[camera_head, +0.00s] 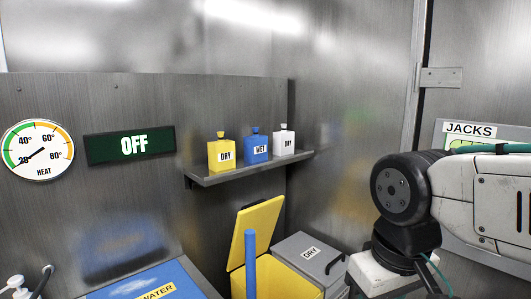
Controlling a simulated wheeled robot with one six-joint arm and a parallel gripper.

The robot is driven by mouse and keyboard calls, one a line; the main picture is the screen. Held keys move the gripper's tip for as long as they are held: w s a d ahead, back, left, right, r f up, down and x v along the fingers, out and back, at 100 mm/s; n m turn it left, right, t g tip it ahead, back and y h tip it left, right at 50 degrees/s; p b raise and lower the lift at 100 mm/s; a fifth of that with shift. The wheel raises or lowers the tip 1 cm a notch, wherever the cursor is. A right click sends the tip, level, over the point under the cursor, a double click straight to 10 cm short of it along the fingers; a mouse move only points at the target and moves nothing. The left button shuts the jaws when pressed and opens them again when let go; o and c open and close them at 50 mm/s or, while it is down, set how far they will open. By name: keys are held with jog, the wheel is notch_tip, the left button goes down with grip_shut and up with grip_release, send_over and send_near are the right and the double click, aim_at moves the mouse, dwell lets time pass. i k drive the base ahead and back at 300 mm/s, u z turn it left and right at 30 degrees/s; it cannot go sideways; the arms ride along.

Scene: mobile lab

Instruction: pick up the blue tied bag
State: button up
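A small blue bag (257,146) with a narrow, tied-looking neck stands upright on a metal wall shelf (215,179). It carries a white label reading WET. It stands between a yellow bag (221,154) and a white bag (284,142), both labelled DRY and of the same shape.
Below the shelf are a yellow bin (279,282) with a raised lid (255,232) and a grey box (315,264) labelled DRY. A blue upright post (250,265) stands before the bin. A blue WATER surface (178,280) lies lower left. A panel (132,146) reads OFF beside a heat gauge (37,150).

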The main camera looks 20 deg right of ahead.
aim_at(256, 146)
jog(key=k, duration=1.05)
jog(key=z, duration=0.6)
jog(key=i, duration=0.65)
jog(key=z, duration=0.45)
jog(key=i, duration=0.8)
jog(key=u, duration=0.8)
jog(key=i, duration=0.7)
jog(key=u, duration=0.65)
